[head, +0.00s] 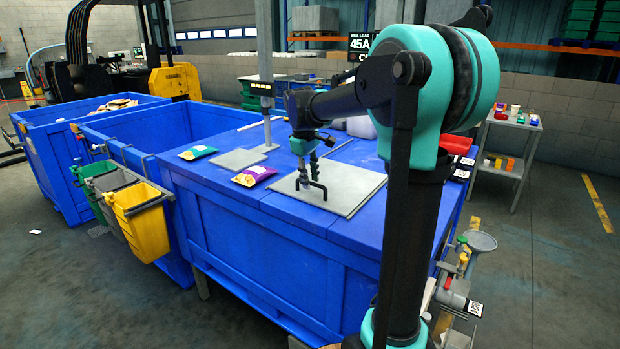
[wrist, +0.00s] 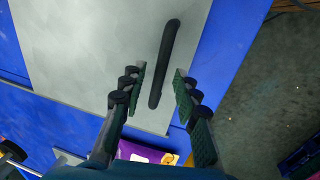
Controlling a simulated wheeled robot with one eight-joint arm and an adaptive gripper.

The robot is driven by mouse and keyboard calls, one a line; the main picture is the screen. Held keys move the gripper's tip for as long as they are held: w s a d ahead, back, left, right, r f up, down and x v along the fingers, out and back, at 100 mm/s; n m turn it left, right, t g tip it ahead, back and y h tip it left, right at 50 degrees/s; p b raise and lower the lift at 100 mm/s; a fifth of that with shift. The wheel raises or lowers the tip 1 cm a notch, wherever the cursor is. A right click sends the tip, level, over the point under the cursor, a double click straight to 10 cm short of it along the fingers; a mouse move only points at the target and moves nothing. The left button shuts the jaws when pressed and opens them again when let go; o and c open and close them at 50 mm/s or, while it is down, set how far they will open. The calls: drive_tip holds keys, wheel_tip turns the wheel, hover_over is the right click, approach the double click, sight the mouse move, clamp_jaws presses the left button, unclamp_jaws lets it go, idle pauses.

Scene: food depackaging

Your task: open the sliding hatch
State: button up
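The sliding hatch (head: 352,190) is a flat light-grey plate set in the blue table top, and it fills the upper left of the wrist view (wrist: 85,50). A black bar handle (wrist: 168,50) stands on it near one edge. The handle also shows in the head view (head: 320,190). My gripper (head: 306,172) points down at the handle. In the wrist view my gripper (wrist: 159,76) is open, with one finger on each side of the handle's near end and visible gaps on both sides. I cannot tell the fingertips' exact height against the handle.
A purple packet (head: 254,176) and a green packet (head: 198,152) lie on the table left of the hatch, with a smaller grey plate (head: 238,159) between them. A grey post (head: 266,90) rises behind. Yellow, grey and green bins (head: 140,218) hang at the left.

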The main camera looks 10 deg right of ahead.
clamp_jaws()
hover_over(349, 168)
drive_tip(key=shift+w, duration=0.15)
idle(0.4)
drive_tip(key=shift+o, duration=0.7)
unclamp_jaws()
wheel_tip(349, 168, up, 12)
drive_tip(key=s+a, duration=0.1)
drive_tip(key=shift+s+a, duration=0.3)
drive_tip(key=shift+s, duration=0.1)
drive_tip(key=shift+f, duration=0.1)
